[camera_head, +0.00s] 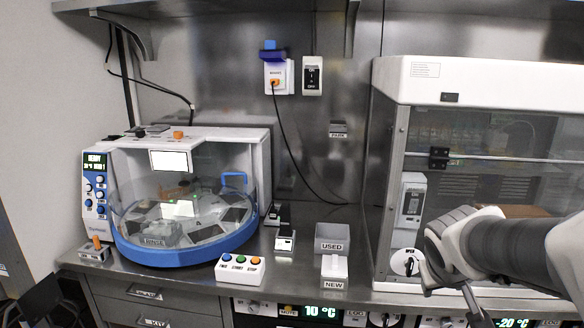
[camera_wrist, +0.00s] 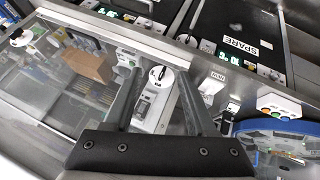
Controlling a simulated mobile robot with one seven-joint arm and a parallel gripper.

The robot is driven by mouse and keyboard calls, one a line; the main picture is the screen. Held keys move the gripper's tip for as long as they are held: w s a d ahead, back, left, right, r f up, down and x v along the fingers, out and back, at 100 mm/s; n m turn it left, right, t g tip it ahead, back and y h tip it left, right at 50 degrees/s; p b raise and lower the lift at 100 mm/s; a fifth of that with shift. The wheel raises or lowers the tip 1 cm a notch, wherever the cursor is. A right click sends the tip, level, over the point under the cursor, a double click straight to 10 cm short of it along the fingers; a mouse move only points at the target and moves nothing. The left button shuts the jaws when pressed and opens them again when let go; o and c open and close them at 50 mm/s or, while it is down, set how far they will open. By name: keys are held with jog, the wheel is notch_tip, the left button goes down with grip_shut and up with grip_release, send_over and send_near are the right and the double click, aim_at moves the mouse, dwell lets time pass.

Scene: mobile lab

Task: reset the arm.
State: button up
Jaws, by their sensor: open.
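My arm (camera_head: 510,245) reaches in from the right of the head view, in front of the glass-fronted cabinet. My gripper (camera_head: 452,300) points downward near the bench's front edge, with its fingers spread. In the wrist view, both dark fingers of my gripper (camera_wrist: 160,78) stand apart with nothing held between them. Behind the gap is a white panel with a round black-and-white knob (camera_wrist: 161,77). The knob also shows in the head view (camera_head: 405,263), to the left of my gripper. I cannot tell how far the fingers are from the panel.
The glass-fronted cabinet (camera_head: 450,82) stands close behind my arm. A blue-rimmed round machine (camera_head: 180,250) is at left. A three-button box (camera_head: 240,267), a USED bin (camera_head: 331,246) and a NEW box (camera_head: 334,284) stand on the bench. Drawers (camera_head: 150,310) lie below the edge.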

jog(key=s+a+r+y+p, duration=0.2)
jog(key=s+a+r+y, duration=0.2)
jog(key=s+a, duration=0.8)
jog(key=shift+s+a+r+g, duration=0.35)
jog(key=shift+s+r, duration=0.2)
jog(key=shift+s, duration=0.65)
jog(key=shift+a, duration=0.1)
